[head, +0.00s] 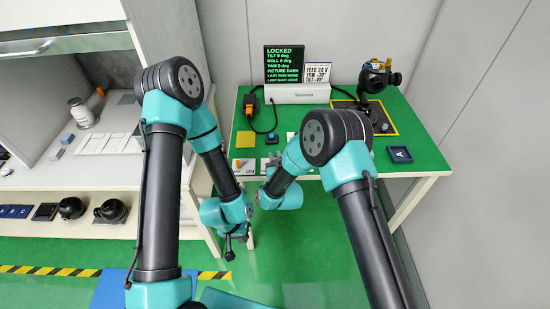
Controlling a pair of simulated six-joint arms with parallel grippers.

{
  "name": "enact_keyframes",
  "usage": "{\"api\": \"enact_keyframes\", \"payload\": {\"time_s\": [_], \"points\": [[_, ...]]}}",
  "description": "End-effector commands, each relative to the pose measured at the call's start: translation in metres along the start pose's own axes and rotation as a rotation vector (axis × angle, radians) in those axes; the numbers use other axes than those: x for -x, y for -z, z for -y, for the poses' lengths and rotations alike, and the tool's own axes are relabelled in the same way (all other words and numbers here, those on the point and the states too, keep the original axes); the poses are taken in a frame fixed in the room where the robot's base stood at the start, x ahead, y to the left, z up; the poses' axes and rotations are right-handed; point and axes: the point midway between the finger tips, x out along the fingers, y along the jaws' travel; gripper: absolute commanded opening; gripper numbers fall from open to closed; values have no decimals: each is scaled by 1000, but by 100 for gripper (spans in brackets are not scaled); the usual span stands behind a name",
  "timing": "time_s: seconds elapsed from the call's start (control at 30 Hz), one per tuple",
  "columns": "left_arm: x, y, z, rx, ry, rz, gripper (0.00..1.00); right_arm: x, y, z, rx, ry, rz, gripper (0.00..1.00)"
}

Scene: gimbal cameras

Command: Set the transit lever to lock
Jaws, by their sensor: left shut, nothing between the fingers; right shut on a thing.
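The screen (285,64) at the back of the green table reads "LOCKED", with tilt, roll and yaw at 0 deg and the picture dark. The gimbal camera (377,77), black with a gold-coloured part, stands at the table's back right. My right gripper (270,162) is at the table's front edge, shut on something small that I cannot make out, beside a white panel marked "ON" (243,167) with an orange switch. I cannot pick out the transit lever for certain. My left gripper (232,244) is shut and empty, pointing down in front of the table edge.
A yellow pad (245,143), a blue button (272,138) and an orange and black device (250,105) with a cable lie on the table's left. A blue tray marked "A" (399,155) is at the right. My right arm hides the table's middle front. A cabinet (60,172) stands left.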

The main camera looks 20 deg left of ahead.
Motion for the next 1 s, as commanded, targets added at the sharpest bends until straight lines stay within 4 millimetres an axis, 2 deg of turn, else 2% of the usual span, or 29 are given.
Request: {"api": "enact_keyframes", "payload": {"time_s": [0.3, 0.6, 0.63, 0.9, 1.0], "points": [[0, 0, 0, 0, 0, 0, 0, -1, 0, -2, 0, 105, 0, 0], [0, 0, 0, 0, 0, 0, 0, -1, 0, -2, 0, 115, -1, 0], [0, 0, 0, 0, 0, 0, 0, -1, 0, -2, 0, 115, -1, 20], [0, 0, 0, 0, 0, 0, 0, -1, 0, -2, 0, 114, 0, 44], [0, 0, 0, 0, 0, 0, 0, -1, 0, -2, 0, 114, 0, 44]]}}
